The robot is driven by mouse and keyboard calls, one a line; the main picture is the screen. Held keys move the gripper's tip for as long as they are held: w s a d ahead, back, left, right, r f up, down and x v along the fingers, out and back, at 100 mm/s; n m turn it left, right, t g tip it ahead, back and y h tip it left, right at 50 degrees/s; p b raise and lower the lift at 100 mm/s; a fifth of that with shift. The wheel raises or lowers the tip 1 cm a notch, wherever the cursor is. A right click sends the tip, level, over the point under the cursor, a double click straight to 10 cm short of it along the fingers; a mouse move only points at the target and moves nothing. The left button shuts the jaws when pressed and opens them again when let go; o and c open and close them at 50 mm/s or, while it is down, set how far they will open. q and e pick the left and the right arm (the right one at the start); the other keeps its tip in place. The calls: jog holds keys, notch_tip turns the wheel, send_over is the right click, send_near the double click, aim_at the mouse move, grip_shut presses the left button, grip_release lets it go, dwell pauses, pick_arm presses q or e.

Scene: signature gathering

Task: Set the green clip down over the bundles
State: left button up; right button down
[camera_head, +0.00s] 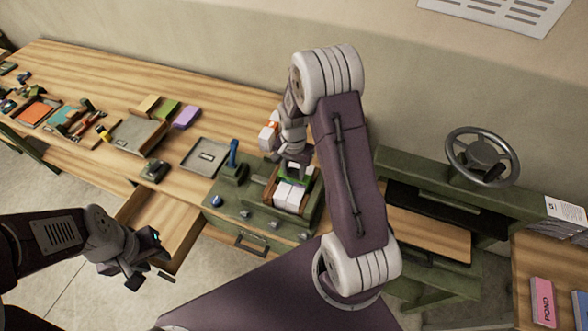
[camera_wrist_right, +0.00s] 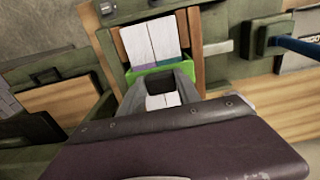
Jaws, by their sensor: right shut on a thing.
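The white bundles (camera_head: 290,194) lie side by side between wooden side walls in a green press-like fixture (camera_head: 250,219). They also show in the right wrist view (camera_wrist_right: 150,42). The green clip (camera_wrist_right: 163,69) lies across the bundles in the right wrist view; in the head view (camera_head: 299,180) it is at their far end. My right gripper (camera_wrist_right: 168,84) is shut on the clip, from above. Whether the clip rests on the bundles or hangs just above them, I cannot tell. My left gripper (camera_head: 148,258) is empty, away to the left; its jaw opening is unclear.
A blue-handled lever (camera_head: 233,154) stands left of the bundles. A grey tray (camera_head: 205,156) and a dark stapler-like item (camera_head: 155,171) lie on the wooden table. An open drawer (camera_head: 150,214) juts out near my left gripper. A handwheel (camera_head: 482,156) stands at the right.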

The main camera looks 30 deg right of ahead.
jog(key=shift+s+f+b, duration=0.35)
jog(key=shift+s+f, duration=0.05)
jog(key=shift+f, duration=0.3)
pick_arm(q)
jog(key=shift+s+f, duration=0.45)
jog(key=shift+f, duration=0.05)
jog(key=shift+w, duration=0.25)
pick_arm(e)
jog(key=shift+w+f, duration=0.1)
jog(key=shift+w, duration=0.15)
pick_arm(q)
jog(key=shift+s+f, duration=0.15)
pick_arm(e)
jog(key=shift+s+f, duration=0.15)
jog(key=c, duration=0.8)
grip_release()
jog(key=shift+o, duration=0.2)
notch_tip(320, 180, up, 8)
jog(key=shift+r+b, duration=0.1)
jog(key=shift+b, duration=1.05)
jog(key=shift+r, duration=0.45)
pick_arm(q)
notch_tip(320, 180, down, 2)
